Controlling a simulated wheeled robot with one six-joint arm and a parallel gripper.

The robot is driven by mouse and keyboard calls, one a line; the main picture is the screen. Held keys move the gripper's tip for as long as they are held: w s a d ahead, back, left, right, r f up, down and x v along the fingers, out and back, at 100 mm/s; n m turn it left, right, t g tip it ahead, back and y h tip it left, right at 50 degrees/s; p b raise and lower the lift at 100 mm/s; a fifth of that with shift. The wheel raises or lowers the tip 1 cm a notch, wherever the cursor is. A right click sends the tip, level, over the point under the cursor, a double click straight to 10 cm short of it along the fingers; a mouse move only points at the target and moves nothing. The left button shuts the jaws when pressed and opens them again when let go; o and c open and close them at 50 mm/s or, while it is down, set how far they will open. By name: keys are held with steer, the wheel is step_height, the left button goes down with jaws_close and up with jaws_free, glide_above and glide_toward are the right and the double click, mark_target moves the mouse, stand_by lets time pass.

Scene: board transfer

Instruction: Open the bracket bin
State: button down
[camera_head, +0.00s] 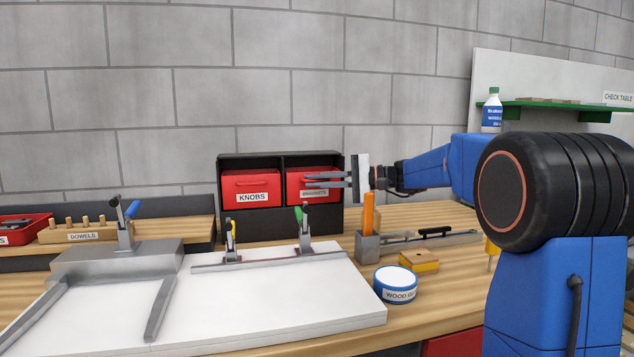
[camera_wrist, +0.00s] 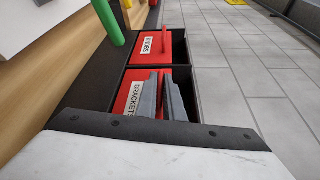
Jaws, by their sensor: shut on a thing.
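The bracket bin (camera_head: 296,194) is a red drawer labelled BRACKETS in the right bay of a black cabinet (camera_head: 281,229). It also shows in the wrist view (camera_wrist: 122,93), partly hidden by my fingers. My gripper (camera_head: 310,181) reaches in from the right at the bin's front, with its two grey fingers lying level. In the wrist view my gripper (camera_wrist: 163,88) is shut on the bin's handle, which the fingers hide. The bin front looks about level with the knobs bin beside it.
The red knobs bin (camera_head: 251,188) is closed in the left bay. Clamps with green (camera_head: 299,213) and yellow handles stand on the white board (camera_head: 250,301) below. An orange-handled tool (camera_head: 368,212) stands in a grey holder under my gripper. A blue-and-white tub (camera_head: 395,284) sits nearer.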

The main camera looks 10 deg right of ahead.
mark_target(321, 195)
steer(key=shift+s+f, duration=0.2)
steer(key=shift+s+f+n+y, duration=0.4)
steer(key=shift+s+f+n, duration=0.95)
steer(key=shift+s, duration=0.25)
steer(key=shift+s+f, duration=0.15)
steer(key=shift+f, duration=0.2)
steer(key=c, duration=1.9)
jaws_free()
steer(key=v, duration=1.1)
steer(key=shift+s+d+f, duration=0.1)
steer(key=shift+s+d, duration=0.15)
steer(key=shift+d, duration=0.1)
